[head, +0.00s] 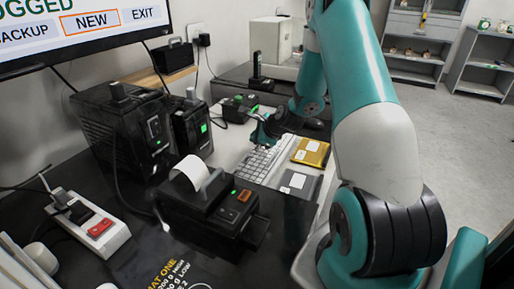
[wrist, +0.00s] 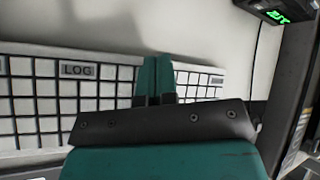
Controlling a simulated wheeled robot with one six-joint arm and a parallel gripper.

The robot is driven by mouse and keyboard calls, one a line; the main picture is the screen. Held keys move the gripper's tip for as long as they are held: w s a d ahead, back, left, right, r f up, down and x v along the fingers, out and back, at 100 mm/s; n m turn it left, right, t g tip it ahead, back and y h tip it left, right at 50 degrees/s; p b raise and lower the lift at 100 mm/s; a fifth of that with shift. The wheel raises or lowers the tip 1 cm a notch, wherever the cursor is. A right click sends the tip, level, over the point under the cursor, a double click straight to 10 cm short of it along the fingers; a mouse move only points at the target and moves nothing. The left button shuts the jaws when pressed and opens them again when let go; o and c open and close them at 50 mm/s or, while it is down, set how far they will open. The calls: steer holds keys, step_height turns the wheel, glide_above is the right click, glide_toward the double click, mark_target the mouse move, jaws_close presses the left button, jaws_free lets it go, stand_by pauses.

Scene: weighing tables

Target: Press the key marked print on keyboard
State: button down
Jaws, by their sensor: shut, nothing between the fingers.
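The white keyboard (head: 258,164) lies on the table, left of a yellow packet, in the head view. I cannot read a print key; my gripper body hides part of the keyboard. My gripper (wrist: 157,75) is shut and empty, with its fingertips over the upper key rows; contact cannot be told. It also shows at the keyboard's far end in the head view (head: 260,138).
A label printer (head: 212,215) with paper stands in front of the keyboard. A yellow packet (head: 311,152) and a grey one (head: 297,181) lie right of it. Black devices (head: 125,130) stand left. A screen (head: 80,30) shows BACKUP, NEW outlined in orange, and EXIT.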

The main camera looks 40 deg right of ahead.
mark_target(256, 148)
steer(key=shift+f, duration=0.1)
stand_by(0.4)
steer(key=shift+f, duration=0.3)
steer(key=shift+f+b, duration=0.3)
steer(key=shift+f, duration=0.1)
stand_by(0.5)
steer(key=shift+r, duration=0.1)
steer(key=shift+r+p, duration=0.7)
steer(key=shift+p, duration=0.1)
steer(key=shift+r, duration=0.1)
step_height(256, 148, up, 5)
steer(key=p, duration=0.4)
steer(key=shift+p, duration=0.35)
stand_by(0.5)
